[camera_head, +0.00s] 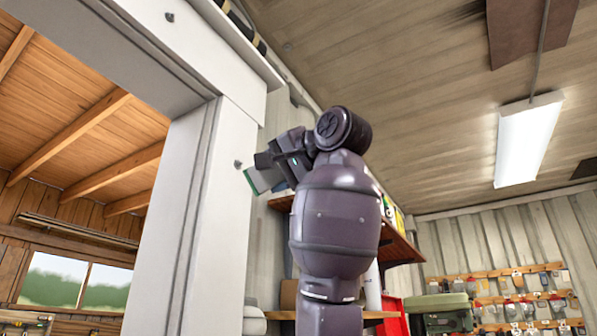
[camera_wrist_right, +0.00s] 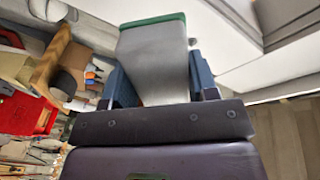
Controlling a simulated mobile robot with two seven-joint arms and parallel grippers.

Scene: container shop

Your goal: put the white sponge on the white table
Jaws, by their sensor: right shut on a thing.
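The white sponge (camera_wrist_right: 153,60), a pale block with a green edge, sits between the blue fingers of my right gripper (camera_wrist_right: 158,88) in the right wrist view. In the head view the sponge (camera_head: 259,181) shows small at the tip of my raised right gripper (camera_head: 275,170), close to the white door post in the picture. The right gripper is shut on it. I cannot make out a white table in either view. My left gripper is not in view.
A white door frame (camera_head: 205,190) stands left of my right arm. Wooden shelves (camera_head: 398,247) with goods are behind the arm, partly hidden by it. A red container (camera_wrist_right: 32,113) shows in the right wrist view. Hung tools (camera_head: 520,290) line the far wall.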

